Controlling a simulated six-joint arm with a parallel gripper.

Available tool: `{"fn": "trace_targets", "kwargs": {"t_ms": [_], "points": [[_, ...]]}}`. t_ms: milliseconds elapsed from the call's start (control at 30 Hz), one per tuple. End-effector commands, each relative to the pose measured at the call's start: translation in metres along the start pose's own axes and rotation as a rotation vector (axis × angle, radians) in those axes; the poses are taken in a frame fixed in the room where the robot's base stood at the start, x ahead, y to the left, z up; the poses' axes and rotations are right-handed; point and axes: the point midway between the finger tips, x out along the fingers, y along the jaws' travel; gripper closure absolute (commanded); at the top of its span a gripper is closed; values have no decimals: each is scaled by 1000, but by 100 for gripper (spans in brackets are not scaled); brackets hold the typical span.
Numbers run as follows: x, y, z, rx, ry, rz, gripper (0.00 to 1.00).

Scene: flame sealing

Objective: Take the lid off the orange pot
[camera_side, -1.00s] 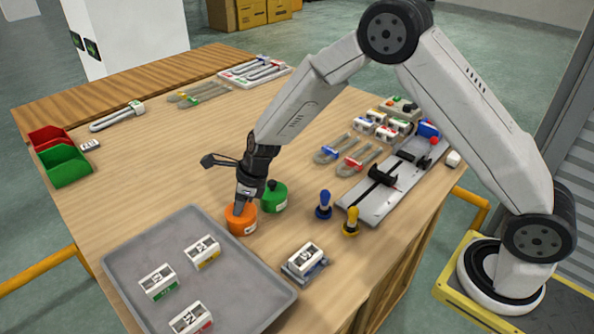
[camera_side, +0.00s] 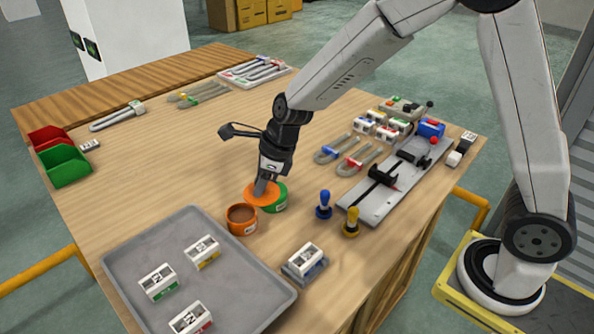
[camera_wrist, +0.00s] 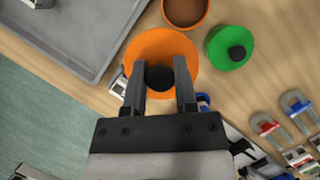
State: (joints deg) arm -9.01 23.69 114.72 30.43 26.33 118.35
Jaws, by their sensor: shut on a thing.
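The orange pot (camera_side: 241,220) stands open on the table near the tray's upper right corner, with brown contents showing; the wrist view shows it at the top (camera_wrist: 185,12). My gripper (camera_side: 262,187) is shut on the dark knob of the orange lid (camera_side: 256,200). In the wrist view the fingers (camera_wrist: 160,85) pinch the knob and the lid (camera_wrist: 165,48) spreads out beyond them. The lid is held up, apart from the pot, and in the side view it covers part of the green pot.
The green pot (camera_side: 279,200), lidded with a black knob in the wrist view (camera_wrist: 230,48), stands beside the orange pot. A grey tray (camera_side: 235,303) with several blocks lies at the front. Blue (camera_side: 324,207) and yellow (camera_side: 351,224) stamps stand to the right. Bare table lies to the left.

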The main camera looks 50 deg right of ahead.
Motion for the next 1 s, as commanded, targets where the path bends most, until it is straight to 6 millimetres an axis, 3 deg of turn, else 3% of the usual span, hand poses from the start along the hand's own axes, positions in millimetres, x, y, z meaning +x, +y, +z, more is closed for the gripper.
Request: {"fn": "trace_targets", "kwargs": {"t_ms": [400, 1000], "points": [[-39, 29, -31, 0, -2, -2, 100], [-50, 38, -42, 0, -1, 0, 100]]}}
